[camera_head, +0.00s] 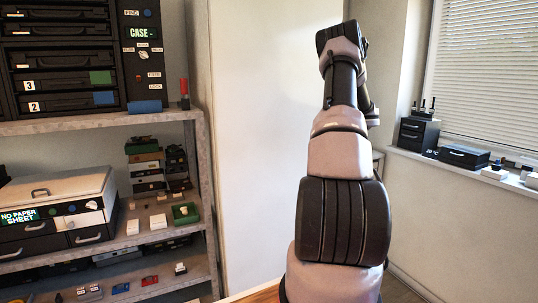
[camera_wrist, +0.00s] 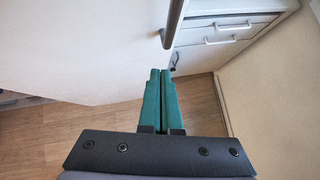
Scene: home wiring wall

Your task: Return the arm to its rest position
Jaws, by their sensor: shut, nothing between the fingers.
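My arm (camera_head: 338,160) rises up the middle of the head view, in front of a white panel. Its far end bends over at the top, and the fingers do not show clearly there. In the wrist view my gripper (camera_wrist: 161,72) has two green fingers lying side by side, shut with nothing between them. The fingers point toward a white wall or panel and a grey vertical bar (camera_wrist: 172,22). The bar's lower end is close to the fingertips; I cannot tell whether they touch.
A shelf unit (camera_head: 110,125) with equipment stands at the left. A windowsill (camera_head: 455,165) holding dark boxes is at the right. White drawers (camera_wrist: 225,30) stand beyond the bar in the wrist view. Wooden floor (camera_wrist: 205,105) shows below.

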